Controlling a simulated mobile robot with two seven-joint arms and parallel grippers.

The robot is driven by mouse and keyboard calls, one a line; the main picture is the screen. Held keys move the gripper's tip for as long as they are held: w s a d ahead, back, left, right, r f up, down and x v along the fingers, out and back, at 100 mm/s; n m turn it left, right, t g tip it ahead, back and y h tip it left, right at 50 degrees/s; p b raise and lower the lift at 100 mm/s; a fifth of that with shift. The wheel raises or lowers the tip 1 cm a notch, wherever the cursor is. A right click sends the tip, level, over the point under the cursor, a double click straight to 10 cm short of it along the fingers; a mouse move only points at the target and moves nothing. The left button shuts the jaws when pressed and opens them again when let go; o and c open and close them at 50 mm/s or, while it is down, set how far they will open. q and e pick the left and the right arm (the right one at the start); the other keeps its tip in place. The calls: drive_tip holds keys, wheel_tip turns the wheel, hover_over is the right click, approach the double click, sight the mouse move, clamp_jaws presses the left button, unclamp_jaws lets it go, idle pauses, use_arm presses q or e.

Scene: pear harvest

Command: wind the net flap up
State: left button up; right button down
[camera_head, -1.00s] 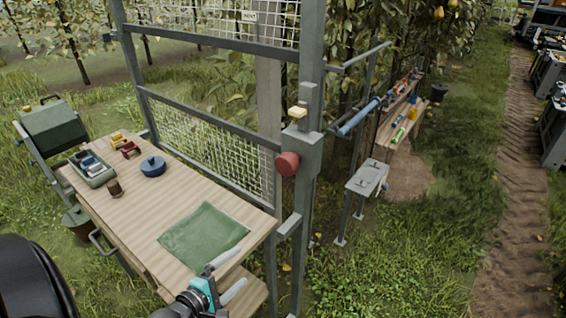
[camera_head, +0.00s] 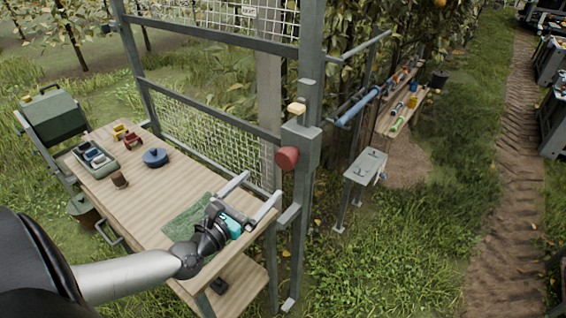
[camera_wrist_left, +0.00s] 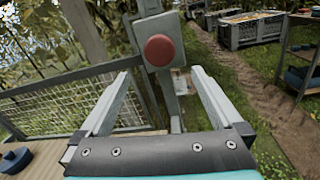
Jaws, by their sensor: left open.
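A white net (camera_head: 205,138) spans the grey metal frame behind the table, and more of it shows at the top of the frame. A round red knob (camera_head: 287,158) sits on a grey box on the right post. My left gripper (camera_head: 262,186) is open and empty above the table's right end, its fingers toward the post, short of the knob. In the left wrist view the knob (camera_wrist_left: 160,50) lies ahead, between and slightly above the fingertips (camera_wrist_left: 160,73). The right gripper is not in view.
The wooden table (camera_head: 180,190) holds a green cloth (camera_head: 188,217) partly under my left gripper, a blue lidded pot (camera_head: 155,157), a tray (camera_head: 95,158) and small items. A yellow piece (camera_head: 296,108) sits above the knob. A grey stand (camera_head: 365,165) is right of the post.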

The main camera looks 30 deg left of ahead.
sight(283, 163)
use_arm(q)
drive_tip(key=shift+w+d, duration=0.1)
drive_tip(key=shift+w, duration=5.35)
drive_tip(key=c, duration=1.3)
